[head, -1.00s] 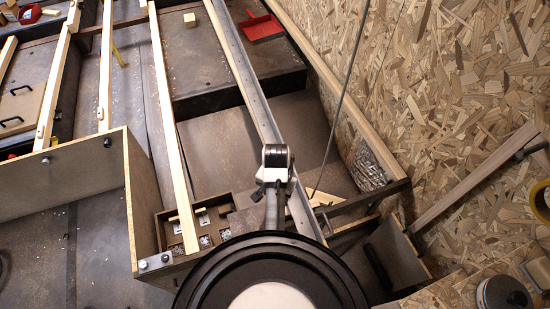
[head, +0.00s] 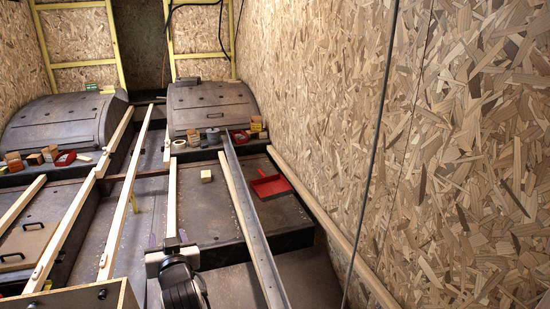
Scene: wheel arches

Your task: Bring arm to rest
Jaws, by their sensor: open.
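My gripper (head: 168,241) is in the lower middle of the head view, with the white and black end of my arm behind it at the bottom edge. It points away from me, and its two fingers stand apart with nothing seen held. A pale wooden batten (head: 172,195) runs away from it, its near end hidden around the fingers. I cannot tell how high the gripper is above the batten.
A metal rail (head: 248,215) and more battens (head: 125,190) run lengthwise. A red dustpan (head: 270,186) and a small wood block (head: 206,176) lie on a dark platform. Two wheel arches (head: 212,105) (head: 62,122) stand at the back. A chipboard wall (head: 460,150) closes the right side.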

